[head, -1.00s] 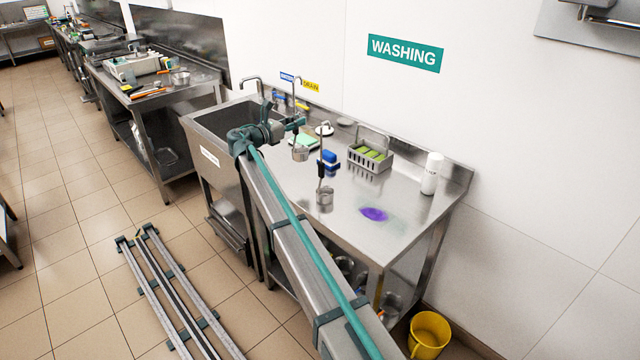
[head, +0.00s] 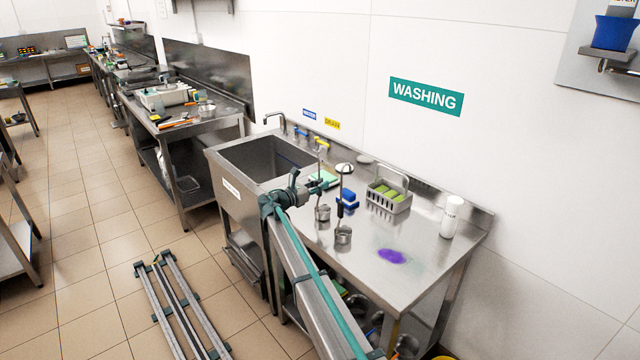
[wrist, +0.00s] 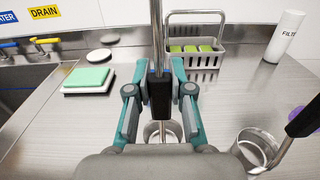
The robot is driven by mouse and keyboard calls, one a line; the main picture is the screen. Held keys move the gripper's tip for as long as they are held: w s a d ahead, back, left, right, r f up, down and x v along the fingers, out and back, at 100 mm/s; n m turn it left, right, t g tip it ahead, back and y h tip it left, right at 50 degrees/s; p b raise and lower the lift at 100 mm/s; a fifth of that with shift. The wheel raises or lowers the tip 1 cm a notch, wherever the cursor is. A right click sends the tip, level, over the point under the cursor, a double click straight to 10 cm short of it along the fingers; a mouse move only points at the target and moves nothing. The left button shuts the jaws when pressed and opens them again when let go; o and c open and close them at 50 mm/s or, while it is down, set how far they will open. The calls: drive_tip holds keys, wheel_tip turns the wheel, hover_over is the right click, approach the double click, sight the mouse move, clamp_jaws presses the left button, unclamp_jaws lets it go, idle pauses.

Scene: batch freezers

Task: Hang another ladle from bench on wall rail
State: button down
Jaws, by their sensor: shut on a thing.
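My gripper (head: 312,192) is over the steel bench (head: 420,255), just right of the sink. It is shut on the black grip (wrist: 161,95) of an upright ladle. This ladle's steel rod (wrist: 157,35) rises above the fingers, and its small steel cup (head: 322,213) hangs below them. I cannot tell if the cup touches the bench. A second ladle (head: 343,235) stands cup-down on the bench, just nearer and to the right; its black handle (wrist: 305,118) shows at the wrist view's right edge. I cannot make out a wall rail for certain.
A blue object (head: 348,197) and a grey caddy (head: 400,205) with green sponges stand behind the ladles. A white bottle (head: 451,217) is at the back right. A purple spill (head: 391,256) lies on the bench. A sink (head: 265,160) is left. A blue container (head: 614,32) is at upper right.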

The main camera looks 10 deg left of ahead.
drive_tip(key=shift+f, duration=0.15)
drive_tip(key=c, duration=1)
unclamp_jaws()
drive_tip(key=shift+c, duration=0.2)
drive_tip(key=b+v, duration=0.4)
drive_tip(key=v, duration=0.8)
drive_tip(key=shift+b, duration=0.3)
